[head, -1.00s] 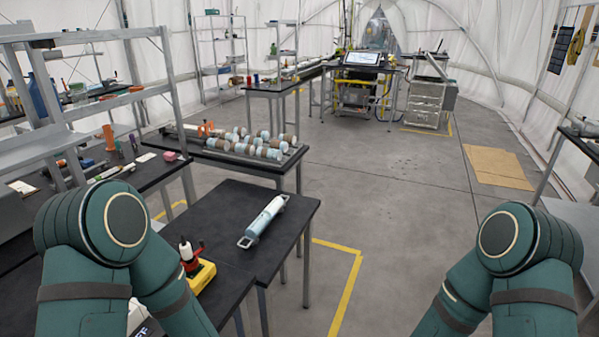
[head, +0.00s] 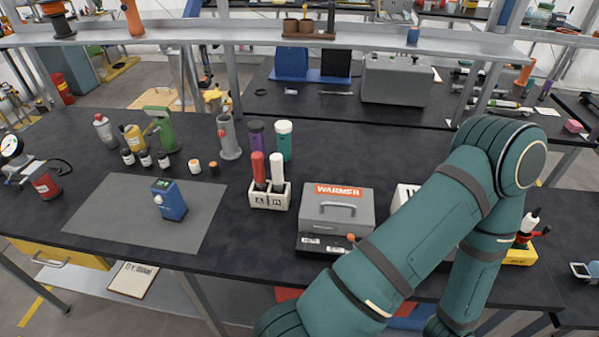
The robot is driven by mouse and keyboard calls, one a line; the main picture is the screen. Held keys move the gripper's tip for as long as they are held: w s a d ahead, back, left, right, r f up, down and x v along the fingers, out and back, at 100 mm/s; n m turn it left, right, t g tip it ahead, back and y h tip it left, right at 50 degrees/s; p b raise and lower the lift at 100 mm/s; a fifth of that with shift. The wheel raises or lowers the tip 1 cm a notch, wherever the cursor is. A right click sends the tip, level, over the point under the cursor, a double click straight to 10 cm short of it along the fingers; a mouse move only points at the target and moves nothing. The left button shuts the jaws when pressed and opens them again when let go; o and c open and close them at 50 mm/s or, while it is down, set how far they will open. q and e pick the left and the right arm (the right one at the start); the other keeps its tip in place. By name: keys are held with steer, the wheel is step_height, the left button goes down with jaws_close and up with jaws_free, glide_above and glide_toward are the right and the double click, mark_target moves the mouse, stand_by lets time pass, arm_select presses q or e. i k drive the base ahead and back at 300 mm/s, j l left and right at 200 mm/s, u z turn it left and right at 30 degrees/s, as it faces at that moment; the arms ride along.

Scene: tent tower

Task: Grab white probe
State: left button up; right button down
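A white probe (head: 277,171) with a dark lower part stands upright in the right slot of a small white two-slot holder (head: 268,199). A red probe (head: 258,168) stands beside it in the left slot. The slots carry letter labels, apparently A and B. The holder is on the black bench, left of the grey warmer box. One of my green arms crosses the right side of the view, clear of the holder in the picture. Neither gripper shows.
The grey warmer box (head: 337,207) stands right of the holder. Purple (head: 256,138) and teal (head: 284,140) bottles stand behind the probes. A metal shelf (head: 255,33) spans above the bench.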

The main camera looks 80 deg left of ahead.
mark_target(276, 158)
steer(key=k+l, duration=0.2)
steer(key=k+l+u, duration=0.15)
steer(key=k, duration=0.25)
steer(key=u, duration=2.1)
steer(key=z, duration=1)
steer(key=j+z, duration=0.35)
steer(key=k+j+z, duration=0.1)
steer(key=j+z, duration=0.25)
steer(key=l, duration=0.1)
